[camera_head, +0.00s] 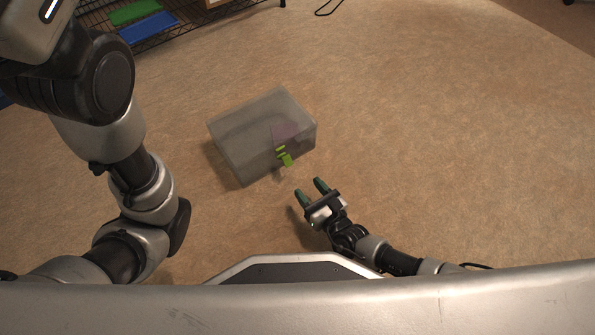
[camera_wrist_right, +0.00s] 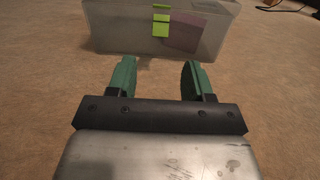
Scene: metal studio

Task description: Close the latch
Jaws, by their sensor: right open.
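A grey translucent box (camera_head: 240,140) with its lid down stands on the floor ahead of me. A bright green latch (camera_head: 285,158) is on its near side. In the right wrist view the box (camera_wrist_right: 120,40) is straight ahead and the green latch (camera_wrist_right: 161,25) shows on its front, hanging down below the rim. My right gripper (camera_head: 312,188) is open and empty, a little short of the box and apart from the latch. Its green fingers (camera_wrist_right: 155,78) are spread below the latch in the wrist view. My left arm is at the left; its gripper is not clearly visible.
A purple shape (camera_wrist_right: 186,33) shows through the box wall beside the latch. A wire rack (camera_head: 165,38) with a green tray (camera_head: 134,12) and a blue tray (camera_head: 148,27) stands at the far left. The floor around the box is clear.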

